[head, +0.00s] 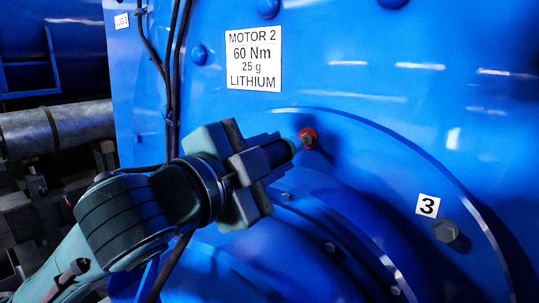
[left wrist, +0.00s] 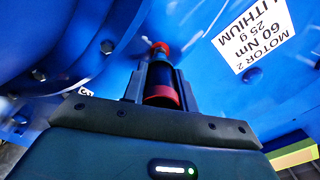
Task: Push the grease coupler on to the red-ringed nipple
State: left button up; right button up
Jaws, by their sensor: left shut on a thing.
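The red-ringed nipple (head: 308,138) sticks out of the blue motor face, right of my left gripper in the head view. My left gripper (head: 268,155) is shut on the grease coupler (head: 284,151), a dark cylinder pointing at the nipple. In the left wrist view the coupler (left wrist: 160,77) stands between the fingers (left wrist: 158,92), with a red band near its base. The red-ringed nipple (left wrist: 160,48) shows just beyond its tip, roughly in line. The coupler's tip is very close to the nipple; I cannot tell whether they touch. My right gripper is not in view.
A label reading MOTOR 2, 60 Nm, 25 g, LITHIUM (head: 254,59) is above the nipple. A bolt (head: 446,231) beside a 3 label (head: 427,205) is at lower right. Black cables (head: 172,85) run down behind my left arm. A raised round flange curves below the nipple.

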aim_at(284, 150)
pick_arm(q)
jog(key=shift+p, duration=0.45)
dwell(0.9)
jog(key=shift+r+p, duration=0.1)
jog(key=shift+p, duration=0.2)
jog(key=shift+p+x, duration=0.4)
jog(key=shift+x, duration=1.15)
jog(key=o, duration=1.1)
